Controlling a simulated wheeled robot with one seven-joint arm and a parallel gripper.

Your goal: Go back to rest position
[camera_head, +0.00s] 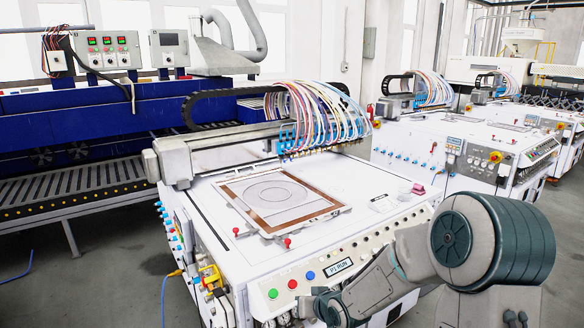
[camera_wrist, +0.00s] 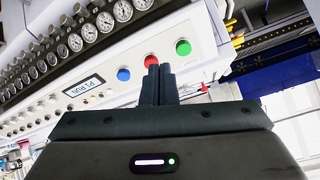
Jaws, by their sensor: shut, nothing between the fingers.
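My gripper (camera_wrist: 157,70) shows in the wrist view with its two dark fingers together and nothing between them. The fingertips point at the front panel of the white machine and overlap the lower part of a red button (camera_wrist: 151,61). I cannot tell whether they touch it. A blue button (camera_wrist: 123,74) and a green button (camera_wrist: 183,47) flank the red one. In the head view, my arm reaches in from the lower right, bent low before the panel with the red button (camera_head: 292,284). The fingertips are not clear there.
The white machine (camera_head: 215,205) carries a brown-framed plate (camera_head: 235,190) and a gantry with many coloured hoses (camera_head: 318,110). Small red knobs (camera_head: 287,242) stick up at its front edge. A blue conveyor machine (camera_head: 150,110) stands left. Floor at lower left is mostly clear.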

